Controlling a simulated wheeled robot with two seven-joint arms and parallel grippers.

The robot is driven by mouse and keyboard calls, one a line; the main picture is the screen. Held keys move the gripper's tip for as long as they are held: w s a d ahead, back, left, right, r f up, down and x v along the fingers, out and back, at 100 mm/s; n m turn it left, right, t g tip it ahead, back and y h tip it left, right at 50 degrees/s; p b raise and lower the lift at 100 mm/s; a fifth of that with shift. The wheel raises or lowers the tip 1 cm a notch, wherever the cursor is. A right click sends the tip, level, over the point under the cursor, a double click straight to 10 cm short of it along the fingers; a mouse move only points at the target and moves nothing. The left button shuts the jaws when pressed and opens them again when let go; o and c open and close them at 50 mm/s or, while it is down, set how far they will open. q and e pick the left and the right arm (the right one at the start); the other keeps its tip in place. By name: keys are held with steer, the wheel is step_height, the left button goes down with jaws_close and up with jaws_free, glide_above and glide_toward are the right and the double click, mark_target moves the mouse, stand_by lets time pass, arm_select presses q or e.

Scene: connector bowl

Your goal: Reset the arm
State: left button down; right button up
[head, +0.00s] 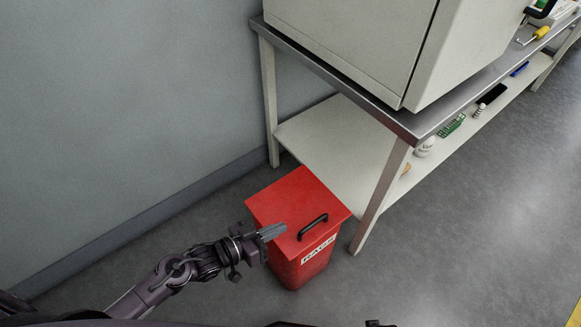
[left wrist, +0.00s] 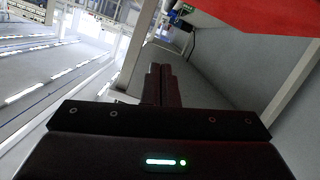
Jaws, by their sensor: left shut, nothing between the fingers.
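My left arm comes in from the lower left in the head view. Its gripper (head: 272,232) is shut and empty, in front of or over the left part of a red lidded bin (head: 292,197). I cannot tell whether it touches the bin. The gripper's fingers also show closed together in the left wrist view (left wrist: 160,82). Part of a red surface (left wrist: 265,14) shows at the top right of that view. The bin has a black handle on its lid and a white label on its front. My right gripper is not in view.
A metal-topped table (head: 420,122) stands behind the bin and carries a large white cabinet (head: 350,40). Its lower shelf (head: 325,140) holds small items, including a green piece (head: 451,125) and a white jar (head: 424,147). A grey wall is at the left. The floor at right is clear.

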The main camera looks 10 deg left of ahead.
arm_select(q)
steer(key=shift+a, duration=0.1)
steer(key=s+a+f+n+g+y+p, duration=0.1)
steer(key=s+a+f+n+y+p, duration=0.1)
steer(key=s+a+f+y+p, duration=0.35)
steer(key=s+a+f+n+g+y+p, duration=0.1)
steer(key=s+a+f+g+y+p, duration=0.15)
steer(key=a+f, duration=0.6)
steer(key=s+f+g+y+p, duration=0.1)
steer(key=s+f, duration=0.4)
steer(key=s, duration=0.6)
steer(key=s+f+g+y+p, duration=0.2)
steer(key=s+f+g, duration=0.2)
steer(key=s, duration=0.7)
step_height(320, 180, down, 2)
steer(key=shift+s+n+g+y, duration=0.3)
steer(key=shift+s+n+g, duration=0.05)
steer(key=shift+s+n, duration=0.05)
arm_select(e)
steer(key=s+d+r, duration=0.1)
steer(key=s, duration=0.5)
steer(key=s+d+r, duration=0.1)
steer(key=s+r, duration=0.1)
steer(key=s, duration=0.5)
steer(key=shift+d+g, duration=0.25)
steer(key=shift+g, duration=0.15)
arm_select(q)
steer(key=shift+d, duration=0.1)
